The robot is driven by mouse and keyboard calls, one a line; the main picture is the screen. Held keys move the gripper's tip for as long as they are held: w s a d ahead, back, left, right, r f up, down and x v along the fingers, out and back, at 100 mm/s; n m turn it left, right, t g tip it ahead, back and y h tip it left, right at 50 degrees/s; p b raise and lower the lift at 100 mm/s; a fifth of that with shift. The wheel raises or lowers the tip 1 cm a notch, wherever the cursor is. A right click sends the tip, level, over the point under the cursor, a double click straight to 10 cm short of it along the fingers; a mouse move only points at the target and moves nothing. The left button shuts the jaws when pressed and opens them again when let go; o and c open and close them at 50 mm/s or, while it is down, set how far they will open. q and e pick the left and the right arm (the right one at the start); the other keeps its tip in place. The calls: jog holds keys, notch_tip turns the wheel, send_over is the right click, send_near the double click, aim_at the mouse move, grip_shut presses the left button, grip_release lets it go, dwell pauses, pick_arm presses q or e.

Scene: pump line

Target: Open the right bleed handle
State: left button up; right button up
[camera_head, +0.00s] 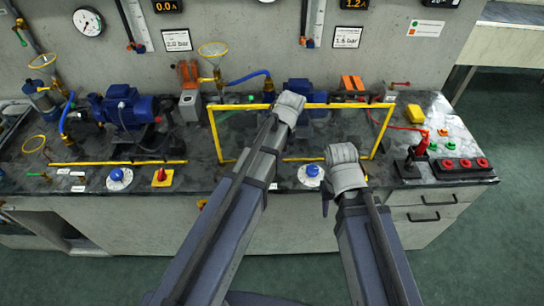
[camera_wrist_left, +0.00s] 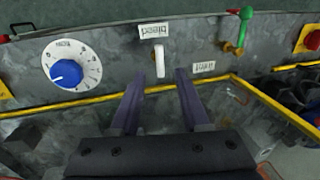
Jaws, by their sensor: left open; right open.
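The bleed handle (camera_wrist_left: 159,61) is a small white lever standing out below an upside-down "bleed" label (camera_wrist_left: 153,30) in the left wrist view. My left gripper (camera_wrist_left: 158,92) is open, with its two dark fingers apart and the white handle just beyond the gap between their tips. I see no contact with the handle. In the head view my left arm covers the spot where this handle would be, and its fingers are hidden. My right gripper (camera_head: 326,200) is open near the bench's front edge, mostly hidden by its wrist and apart from the handle.
A dial with a blue knob (camera_wrist_left: 66,73) sits left of the handle in the wrist view, and a green-handled valve (camera_wrist_left: 240,27) sits to its right. A yellow frame (camera_head: 212,135) borders the right station. Red buttons (camera_head: 465,164) stand at the bench's right end.

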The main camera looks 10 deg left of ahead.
pick_arm(q)
jog(key=r+p, duration=0.2)
jog(key=r, duration=0.1)
jog(key=shift+w+d, duration=0.1)
jog(key=shift+d, duration=0.2)
pick_arm(e)
notch_tip(320, 180, up, 3)
jog(key=shift+r, duration=0.1)
pick_arm(q)
jog(key=s+d+m+h, duration=0.1)
jog(key=s+d+m, duration=0.6)
jog(key=s, duration=0.7)
jog(key=shift+s+d, duration=0.3)
jog(key=shift+d, duration=0.4)
